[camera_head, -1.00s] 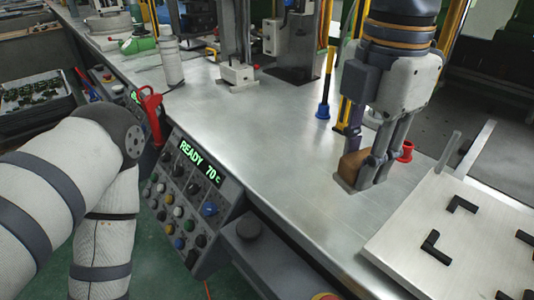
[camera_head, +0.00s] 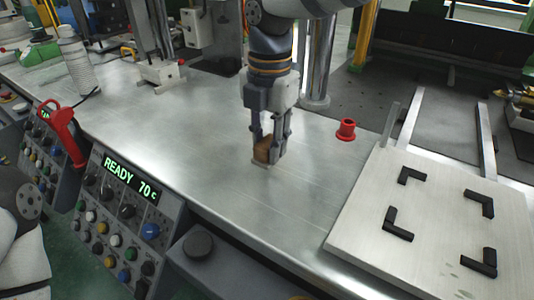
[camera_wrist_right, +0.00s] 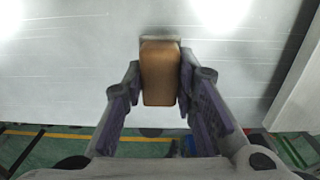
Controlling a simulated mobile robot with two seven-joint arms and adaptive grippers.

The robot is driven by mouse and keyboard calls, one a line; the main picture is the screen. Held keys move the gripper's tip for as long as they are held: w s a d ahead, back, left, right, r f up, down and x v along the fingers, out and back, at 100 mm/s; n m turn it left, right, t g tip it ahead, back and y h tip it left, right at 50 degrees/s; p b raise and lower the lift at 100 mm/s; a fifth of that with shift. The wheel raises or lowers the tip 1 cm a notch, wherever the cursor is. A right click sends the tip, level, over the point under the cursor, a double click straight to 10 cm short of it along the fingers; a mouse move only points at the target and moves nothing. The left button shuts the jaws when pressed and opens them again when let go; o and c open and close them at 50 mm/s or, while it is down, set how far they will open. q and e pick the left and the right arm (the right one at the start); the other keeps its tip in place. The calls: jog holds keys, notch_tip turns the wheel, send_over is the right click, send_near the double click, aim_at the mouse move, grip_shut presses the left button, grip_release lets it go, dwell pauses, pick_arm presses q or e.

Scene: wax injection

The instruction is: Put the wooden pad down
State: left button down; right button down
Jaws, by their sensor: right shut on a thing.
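The wooden pad (camera_head: 263,152) is a small brown block over the bare metal bench top (camera_head: 190,130). My right gripper (camera_head: 270,150) points down and is shut on it. In the right wrist view the pad (camera_wrist_right: 160,75) stands between the two fingers (camera_wrist_right: 158,95), with its long brown face toward the camera. Its lower end is at or very near the bench; I cannot tell whether it touches. My left gripper is not in view; only part of my left arm shows at the lower left of the head view.
A red flanged cup (camera_head: 346,130) stands right of the gripper. A pale plate (camera_head: 440,215) with black corner brackets lies at the right. A control panel (camera_head: 125,210) reading READY 70 c is along the front edge. The bench around the pad is clear.

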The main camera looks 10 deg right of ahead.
jog(key=shift+s+f, duration=0.1)
jog(key=shift+f, duration=1.25)
jog(key=shift+f, duration=0.1)
jog(key=c, duration=1.3)
grip_release()
jog(key=shift+f, duration=0.1)
notch_tip(320, 180, up, 12)
jog(key=shift+r, duration=0.2)
